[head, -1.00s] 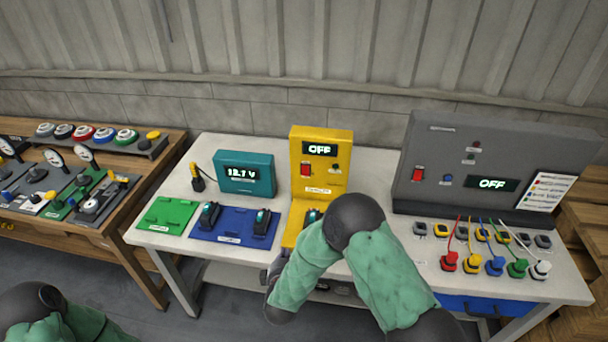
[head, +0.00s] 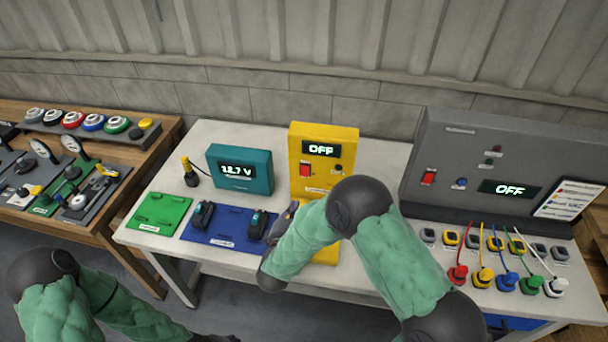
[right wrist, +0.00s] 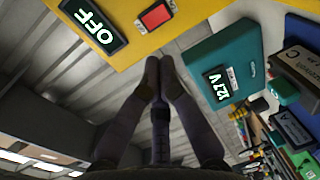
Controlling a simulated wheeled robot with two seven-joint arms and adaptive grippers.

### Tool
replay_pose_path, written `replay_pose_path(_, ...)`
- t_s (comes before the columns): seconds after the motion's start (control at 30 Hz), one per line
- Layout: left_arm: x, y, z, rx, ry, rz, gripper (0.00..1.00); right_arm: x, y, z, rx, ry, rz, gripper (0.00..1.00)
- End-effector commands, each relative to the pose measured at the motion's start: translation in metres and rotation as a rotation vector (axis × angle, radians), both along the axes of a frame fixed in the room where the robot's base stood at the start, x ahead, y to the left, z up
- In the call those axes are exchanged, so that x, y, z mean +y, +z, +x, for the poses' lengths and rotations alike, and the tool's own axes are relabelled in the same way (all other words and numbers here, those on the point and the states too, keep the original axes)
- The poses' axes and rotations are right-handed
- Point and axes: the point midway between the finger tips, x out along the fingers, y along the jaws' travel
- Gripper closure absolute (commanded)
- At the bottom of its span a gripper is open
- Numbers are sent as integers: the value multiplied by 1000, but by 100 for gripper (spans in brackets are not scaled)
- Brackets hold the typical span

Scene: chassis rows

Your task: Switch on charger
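The yellow charger (head: 346,146) stands upright on the bench; its display (head: 321,149) reads OFF. A red rocker switch (head: 306,170) sits below the display. In the right wrist view the display (right wrist: 95,25) and red switch (right wrist: 156,15) lie at the top, beyond my fingertips. My right gripper (right wrist: 159,66) has its fingertips together with nothing visible between them, apart from the switch. In the head view my right arm hides much of the charger's base. My left gripper (head: 215,338) shows only as a dark piece at the bottom edge.
A teal meter (head: 241,169) reading 12.7 V stands left of the charger. A blue mat (head: 222,228) holds two batteries; a green mat (head: 160,213) lies beside it. A grey panel (head: 440,155) reading OFF stands at the right, with coloured plugs in front.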

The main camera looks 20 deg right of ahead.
Motion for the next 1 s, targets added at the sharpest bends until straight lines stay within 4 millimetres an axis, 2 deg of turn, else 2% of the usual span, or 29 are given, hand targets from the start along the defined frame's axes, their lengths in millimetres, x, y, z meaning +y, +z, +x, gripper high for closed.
replay_pose_path(0.23, 0, -1, 0, 0, 0, 0, 39, -2, -1, 2, 0, -1, 1, 100)
replay_pose_path(0.37, 0, -4, 0, 0, 0, 0, 39, -8, -3, 13, 0, -2, 1, 100)
replay_pose_path(0.8, 0, -21, 0, 0, 0, 0, 39, -50, -14, 80, -1, -3, 2, 100)
replay_pose_path(1.0, 0, -28, 0, 0, 0, 0, 39, -65, -17, 104, -1, -2, 1, 100)
